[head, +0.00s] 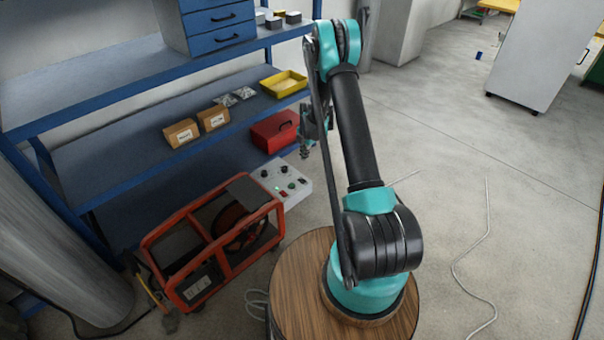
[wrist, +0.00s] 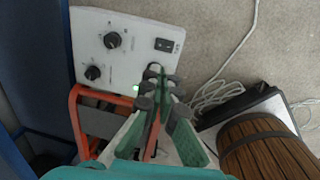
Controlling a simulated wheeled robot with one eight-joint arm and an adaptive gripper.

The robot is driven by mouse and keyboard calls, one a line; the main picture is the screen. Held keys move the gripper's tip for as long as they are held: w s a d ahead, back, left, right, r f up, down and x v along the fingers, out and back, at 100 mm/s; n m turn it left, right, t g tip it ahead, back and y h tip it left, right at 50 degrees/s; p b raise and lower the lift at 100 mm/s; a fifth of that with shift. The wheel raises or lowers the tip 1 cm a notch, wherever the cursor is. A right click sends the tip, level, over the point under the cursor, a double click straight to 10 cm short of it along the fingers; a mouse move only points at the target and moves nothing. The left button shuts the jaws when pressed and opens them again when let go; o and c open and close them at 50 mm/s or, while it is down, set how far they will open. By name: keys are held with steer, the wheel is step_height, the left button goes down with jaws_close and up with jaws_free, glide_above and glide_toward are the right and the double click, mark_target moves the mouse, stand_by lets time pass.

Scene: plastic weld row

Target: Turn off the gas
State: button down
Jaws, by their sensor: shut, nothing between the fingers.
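A green light glows beside my fingers. My gripper (wrist: 160,76) is shut and empty over the lower right of the panel, covering part of it. Contact with the panel cannot be told. In the head view my gripper (head: 304,154) hangs above the box. No label reading gas is legible.
Pale cable (wrist: 215,95) lies on the floor near the box. Open floor (head: 440,150) lies to the right.

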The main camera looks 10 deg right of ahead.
mark_target(301, 179)
steer(key=f, duration=0.4)
steer(key=w+f, duration=0.1)
steer(key=f, duration=0.4)
steer(key=a+f, duration=0.1)
steer(key=f, duration=0.4)
steer(key=shift+w, duration=0.2)
